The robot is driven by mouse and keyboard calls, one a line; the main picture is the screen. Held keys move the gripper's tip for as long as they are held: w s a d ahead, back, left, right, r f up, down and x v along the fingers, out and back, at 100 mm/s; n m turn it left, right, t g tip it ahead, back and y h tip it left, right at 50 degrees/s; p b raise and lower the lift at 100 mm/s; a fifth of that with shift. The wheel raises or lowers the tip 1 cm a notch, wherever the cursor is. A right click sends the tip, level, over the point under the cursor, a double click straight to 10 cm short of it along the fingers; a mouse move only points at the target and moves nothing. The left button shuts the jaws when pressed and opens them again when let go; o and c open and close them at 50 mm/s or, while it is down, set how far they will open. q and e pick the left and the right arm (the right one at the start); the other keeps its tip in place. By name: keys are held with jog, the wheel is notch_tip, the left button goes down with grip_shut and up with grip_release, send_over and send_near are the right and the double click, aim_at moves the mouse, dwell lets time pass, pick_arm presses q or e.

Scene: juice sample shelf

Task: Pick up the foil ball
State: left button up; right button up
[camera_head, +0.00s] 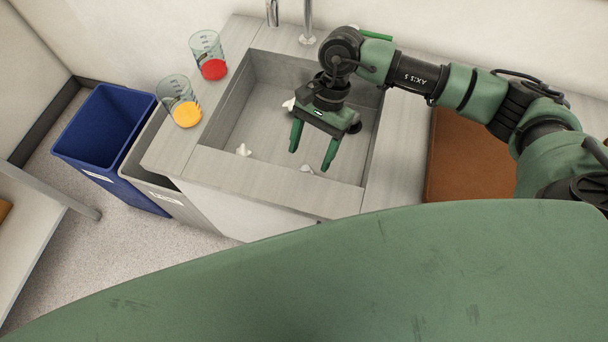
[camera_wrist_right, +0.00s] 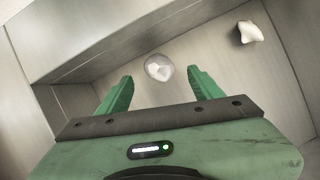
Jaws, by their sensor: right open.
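The foil ball (camera_wrist_right: 159,68) is a small, shiny grey-white lump on the sink floor. In the head view it appears to be the small pale lump (camera_head: 306,169) by the sink's front wall, just beyond my fingertips. My right gripper (camera_head: 312,158) is over the sink, pointing down, open and empty. In the right wrist view the ball shows between and slightly beyond the two green fingers (camera_wrist_right: 160,82), apart from both. The exact height of the fingers above the floor is hard to tell. My left gripper is not in view.
A white crumpled piece (camera_head: 243,150) lies to the left in the sink (camera_head: 190,150); another (camera_head: 289,104) is behind it. Beakers with red (camera_head: 213,69) and orange (camera_head: 186,114) liquid stand on the left rim. A blue bin (camera_head: 105,130) and grey bin stand left. Sink walls surround my gripper.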

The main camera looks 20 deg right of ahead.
aim_at(305, 170)
jog(key=shift+s+a+f, duration=0.15)
jog(key=shift+s+f, duration=0.1)
jog(key=shift+f, duration=0.15)
jog(key=p+x, duration=0.2)
jog(key=x, duration=0.3)
jog(key=shift+w+f+p, duration=0.1)
jog(key=shift+f+p, duration=0.15)
jog(key=shift+p, duration=0.1)
jog(key=shift+f, duration=0.3)
jog(key=c, duration=1.4)
jog(key=shift+c, duration=0.2)
jog(key=shift+r, duration=0.1)
